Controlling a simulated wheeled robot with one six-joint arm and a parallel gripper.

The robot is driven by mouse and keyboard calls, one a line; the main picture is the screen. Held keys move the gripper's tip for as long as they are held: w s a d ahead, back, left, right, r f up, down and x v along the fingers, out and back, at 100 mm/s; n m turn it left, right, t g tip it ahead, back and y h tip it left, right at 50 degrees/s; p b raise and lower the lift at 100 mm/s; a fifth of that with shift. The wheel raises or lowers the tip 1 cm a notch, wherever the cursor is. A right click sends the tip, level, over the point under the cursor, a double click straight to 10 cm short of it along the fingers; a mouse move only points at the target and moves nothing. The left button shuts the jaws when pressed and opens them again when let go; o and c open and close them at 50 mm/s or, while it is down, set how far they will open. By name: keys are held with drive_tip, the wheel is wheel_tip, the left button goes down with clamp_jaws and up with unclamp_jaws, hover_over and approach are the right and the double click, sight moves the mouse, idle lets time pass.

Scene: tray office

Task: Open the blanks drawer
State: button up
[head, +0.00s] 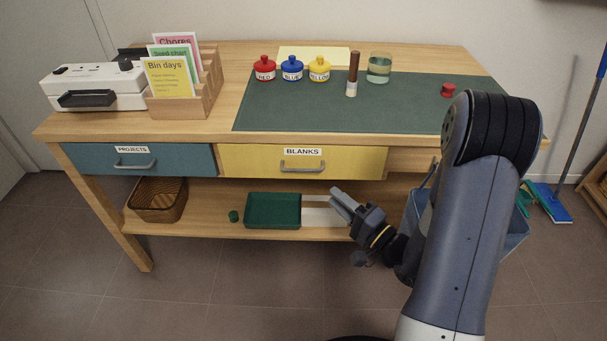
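The blanks drawer (250,163) has a yellow front under the desktop, with a white BLANKS label (302,152) and a grey bar handle (302,168). Its front looks flush with the desk, so it is shut. My gripper (341,203) is below and to the right of the handle, in front of the lower shelf, apart from the drawer. Its fingers point up and to the left. Nothing shows between them, but I cannot tell how far apart they are.
The blue projects drawer (185,160) is shut at the left. The desktop holds red, blue and yellow jars, a water glass (379,68) and a card rack (205,95). A green tray (273,222) and a basket (157,200) sit on the lower shelf. The floor in front is clear.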

sight(308, 175)
drive_tip(key=b+x, duration=0.1)
drive_tip(key=x, duration=0.9)
drive_tip(key=shift+w+a+r, duration=0.1)
drive_tip(key=shift+w, duration=0.1)
clamp_jaws()
idle(0.3)
